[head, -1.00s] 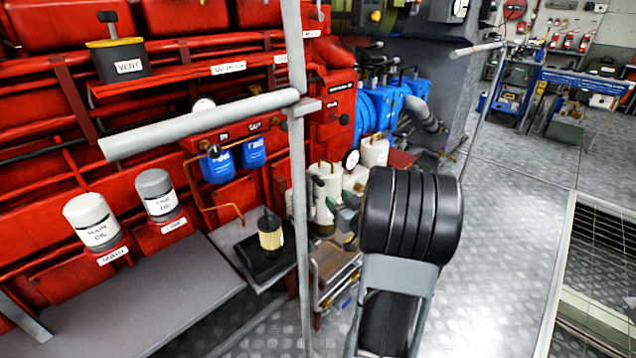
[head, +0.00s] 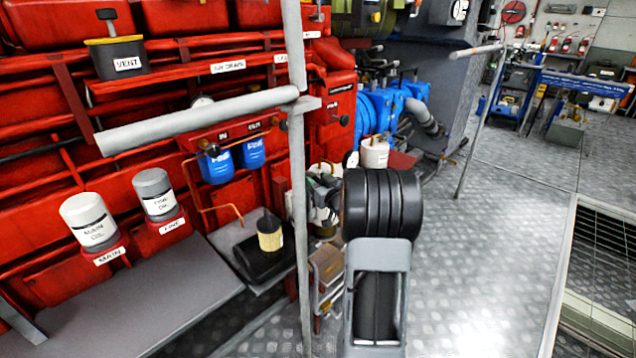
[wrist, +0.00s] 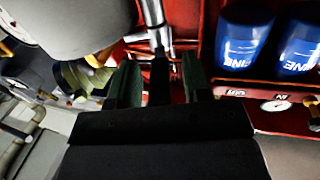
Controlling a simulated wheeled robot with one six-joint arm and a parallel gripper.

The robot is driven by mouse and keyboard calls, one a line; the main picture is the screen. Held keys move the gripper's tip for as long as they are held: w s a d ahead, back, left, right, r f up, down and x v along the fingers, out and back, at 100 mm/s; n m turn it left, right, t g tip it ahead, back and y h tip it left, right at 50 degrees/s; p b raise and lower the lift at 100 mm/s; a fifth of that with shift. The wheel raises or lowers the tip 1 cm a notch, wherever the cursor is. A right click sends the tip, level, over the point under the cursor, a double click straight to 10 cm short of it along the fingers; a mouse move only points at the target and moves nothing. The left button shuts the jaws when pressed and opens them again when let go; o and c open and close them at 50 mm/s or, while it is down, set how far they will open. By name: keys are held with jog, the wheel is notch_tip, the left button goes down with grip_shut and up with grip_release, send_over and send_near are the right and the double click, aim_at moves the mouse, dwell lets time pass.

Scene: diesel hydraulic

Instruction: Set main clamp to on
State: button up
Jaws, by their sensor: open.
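No part labelled main clamp is readable, so I cannot tell which part it is. In the wrist view my gripper (wrist: 160,68) shows two dark green fingers, spread apart. A shiny metal rod (wrist: 153,14) with a dark lower end lies ahead of and between the fingers; I cannot tell whether it touches them. In the head view my black and grey arm covers most of the gripper. A white canister marked MAIN OIL (head: 89,221) stands above a MAIN label (head: 109,256) on the red engine at the left.
Blue filters (wrist: 243,38) and a round gauge (wrist: 278,105) are close at the right in the wrist view. A grey upright pole (head: 297,200) and horizontal rail (head: 195,121) stand before the engine. The metal floor (head: 490,240) at right is open, beside a floor opening (head: 600,270).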

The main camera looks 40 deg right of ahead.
jog(key=shift+c, duration=0.3)
grip_shut()
